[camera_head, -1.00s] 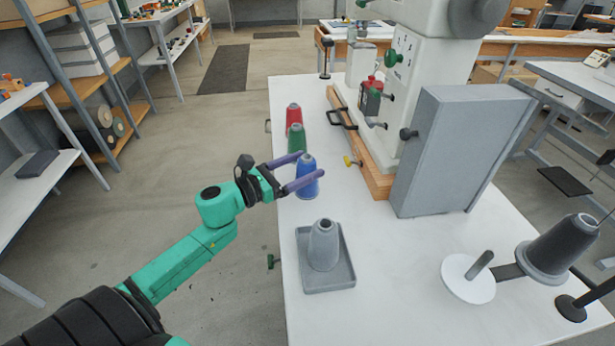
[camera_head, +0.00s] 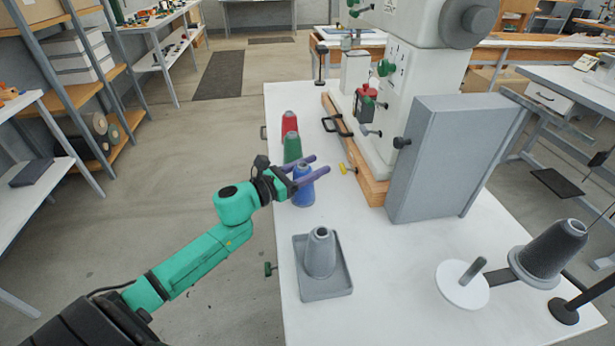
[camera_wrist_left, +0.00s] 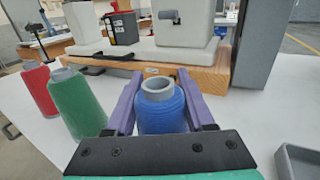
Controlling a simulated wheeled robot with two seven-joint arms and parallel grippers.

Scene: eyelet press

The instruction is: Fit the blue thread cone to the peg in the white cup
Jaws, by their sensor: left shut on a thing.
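The blue thread cone (camera_head: 303,190) stands upright on the white table, nearest of a row of three cones. My left gripper (camera_head: 320,164) is shut on it, one purple finger on each side; the wrist view also shows the blue cone (camera_wrist_left: 160,112) between the fingers. The cone appears to rest on the table, but its base is hidden in the wrist view. The white cup (camera_head: 462,294) looks like a shallow round dish at the right of the table. A tilted grey peg (camera_head: 473,271) stands up from it, bare. My right gripper is not in view.
Green (camera_head: 292,147) and red (camera_head: 289,122) cones stand just behind the blue one. A grey cone (camera_head: 320,254) sits in a grey tray (camera_head: 325,293) in front. A tall grey box (camera_head: 450,160) and the press stand right. A dark cone (camera_head: 549,252) is beside the cup.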

